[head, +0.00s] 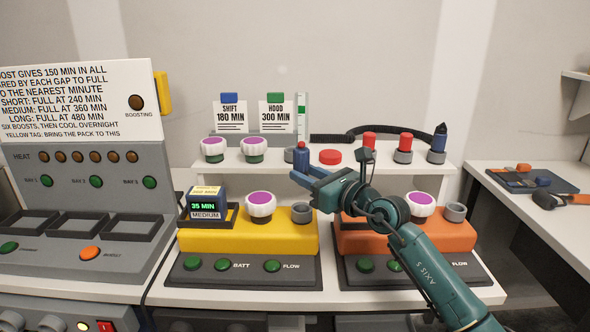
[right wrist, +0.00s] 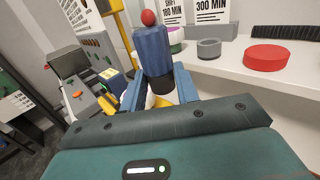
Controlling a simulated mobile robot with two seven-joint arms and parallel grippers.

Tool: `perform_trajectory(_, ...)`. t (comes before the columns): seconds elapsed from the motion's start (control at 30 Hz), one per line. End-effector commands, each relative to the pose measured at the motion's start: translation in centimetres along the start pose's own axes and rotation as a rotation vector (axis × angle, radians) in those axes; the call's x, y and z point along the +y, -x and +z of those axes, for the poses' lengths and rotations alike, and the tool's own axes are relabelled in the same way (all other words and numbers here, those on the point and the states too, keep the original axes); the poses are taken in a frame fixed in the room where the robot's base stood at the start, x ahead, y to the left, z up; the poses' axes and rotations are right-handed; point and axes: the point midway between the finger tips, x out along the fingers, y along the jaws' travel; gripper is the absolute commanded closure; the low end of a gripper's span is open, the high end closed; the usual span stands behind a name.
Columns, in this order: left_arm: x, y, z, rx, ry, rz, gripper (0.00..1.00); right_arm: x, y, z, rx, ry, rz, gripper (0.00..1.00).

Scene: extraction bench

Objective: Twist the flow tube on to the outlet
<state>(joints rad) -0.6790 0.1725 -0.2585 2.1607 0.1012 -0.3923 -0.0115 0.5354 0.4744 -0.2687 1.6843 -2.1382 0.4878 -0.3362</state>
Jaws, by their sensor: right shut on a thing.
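My right gripper (head: 303,176) is shut on a blue tube with a red ball top (head: 301,158), likely the flow tube. In the right wrist view the tube (right wrist: 153,52) stands roughly upright between the blue fingers (right wrist: 158,84), with a black lower end. In the head view it appears above the grey ring outlet (head: 301,210) on the yellow unit (head: 250,240), with a visible gap between them. A similar grey outlet (head: 455,211) is on the orange unit (head: 440,240). My left gripper is not in view.
The shelf behind holds a red disc (head: 330,157), red-topped pieces (head: 404,142) and a dark blue pointed piece (head: 438,138) in grey holders. A purple-topped white knob (head: 261,204) and a battery pack (head: 207,203) sit left of the near outlet. The charger panel (head: 85,200) stands further left.

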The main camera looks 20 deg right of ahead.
Motion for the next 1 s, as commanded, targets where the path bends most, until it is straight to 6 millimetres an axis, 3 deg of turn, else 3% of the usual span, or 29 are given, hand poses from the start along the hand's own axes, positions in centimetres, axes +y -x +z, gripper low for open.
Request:
perform_trajectory(0.47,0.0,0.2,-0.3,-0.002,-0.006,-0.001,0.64,0.0,0.1,0.2,-0.004,0.001,0.001,0.96)
perform_trajectory(1.0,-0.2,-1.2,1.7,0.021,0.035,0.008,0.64,0.0,0.3,-4.4,-0.004,0.001,0.001,0.96)
